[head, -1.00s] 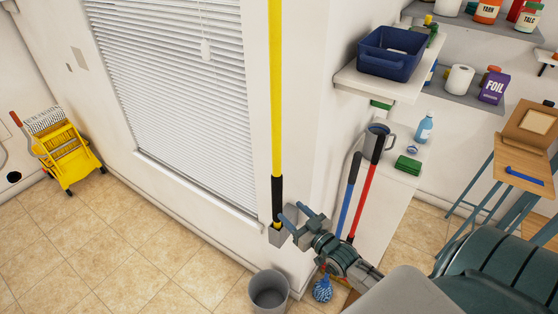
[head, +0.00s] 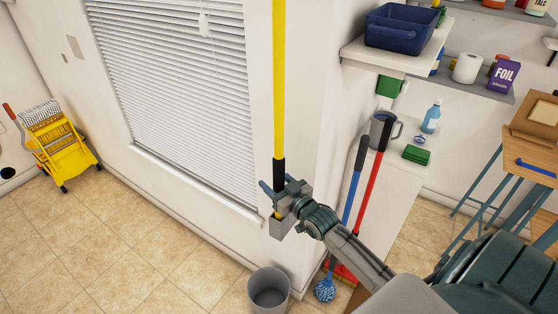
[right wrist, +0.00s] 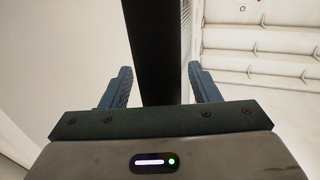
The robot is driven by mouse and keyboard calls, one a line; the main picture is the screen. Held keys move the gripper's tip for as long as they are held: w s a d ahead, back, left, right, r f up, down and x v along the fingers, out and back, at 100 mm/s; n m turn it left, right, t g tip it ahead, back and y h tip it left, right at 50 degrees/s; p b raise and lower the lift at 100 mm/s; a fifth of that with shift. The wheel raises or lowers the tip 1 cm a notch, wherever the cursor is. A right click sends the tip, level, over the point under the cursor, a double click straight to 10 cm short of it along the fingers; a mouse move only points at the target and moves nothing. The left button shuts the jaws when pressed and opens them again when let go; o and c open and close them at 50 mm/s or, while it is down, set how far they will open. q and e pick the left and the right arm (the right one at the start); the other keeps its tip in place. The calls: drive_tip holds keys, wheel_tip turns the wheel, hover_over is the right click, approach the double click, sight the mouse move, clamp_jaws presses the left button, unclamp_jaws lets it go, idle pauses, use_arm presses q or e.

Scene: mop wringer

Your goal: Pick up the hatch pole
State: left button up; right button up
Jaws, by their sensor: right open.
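The hatch pole (head: 279,90) is a long yellow pole with a black grip at its lower end. It stands upright against the wall beside the window, its foot in a grey holder (head: 281,230). My right gripper (head: 272,190) is open at the black grip, just above the holder. In the right wrist view the black grip (right wrist: 155,50) runs between the two blue fingers of the gripper (right wrist: 159,85), with a gap on each side. The gripper hides part of the pole's lower end in the head view. My left gripper is not in view.
A grey bin (head: 268,289) stands on the floor below. A blue-handled mop (head: 354,180) and a red-handled tool (head: 371,185) lean right of my arm. A shelf with a blue tub (head: 400,27) juts out at upper right. A yellow mop wringer (head: 66,150) stands left on open floor.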

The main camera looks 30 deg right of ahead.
drive_tip(key=shift+w, duration=0.3)
drive_tip(key=shift+a, duration=0.1)
drive_tip(key=shift+r, duration=0.1)
drive_tip(key=c, duration=1.2)
drive_tip(key=shift+r, duration=0.1)
drive_tip(key=shift+r, duration=0.3)
wheel_tip(320, 180, up, 5)
drive_tip(key=shift+r+p, duration=0.1)
drive_tip(key=shift+p, duration=0.8)
wheel_tip(320, 180, up, 12)
drive_tip(key=b, duration=0.2)
hover_over(274, 166)
drive_tip(key=w+d, duration=0.2)
drive_tip(key=shift+w+a, duration=0.2)
drive_tip(key=shift+a, duration=0.05)
